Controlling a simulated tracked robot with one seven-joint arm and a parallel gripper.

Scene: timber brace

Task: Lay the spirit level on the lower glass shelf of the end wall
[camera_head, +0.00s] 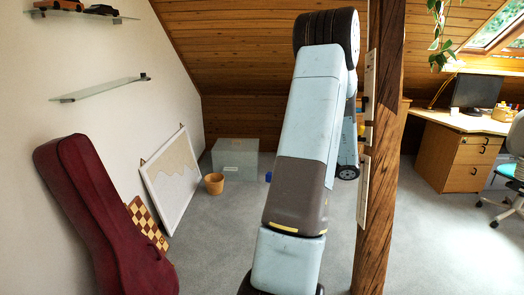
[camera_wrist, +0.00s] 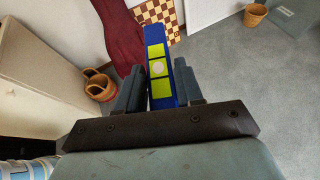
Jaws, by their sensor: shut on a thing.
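The spirit level (camera_wrist: 155,35) shows in the wrist view as a blue bar with yellow-green panels and a pale round spot. My gripper (camera_wrist: 158,85) is shut on it, with one dark finger on each side; its far end points up in the picture. The lower glass shelf (camera_head: 103,88) is on the white wall at the left of the head view, and its visible top looks bare. The lower shelf is not in the wrist view.
Above is an upper glass shelf (camera_head: 100,15) with model cars. A red guitar case (camera_head: 95,210), a chessboard (camera_head: 146,222) and a framed board (camera_head: 172,180) lean below. A wooden post (camera_head: 380,150) stands right of my arm. Baskets (camera_wrist: 98,85) stand beside a pale cabinet (camera_wrist: 40,75).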

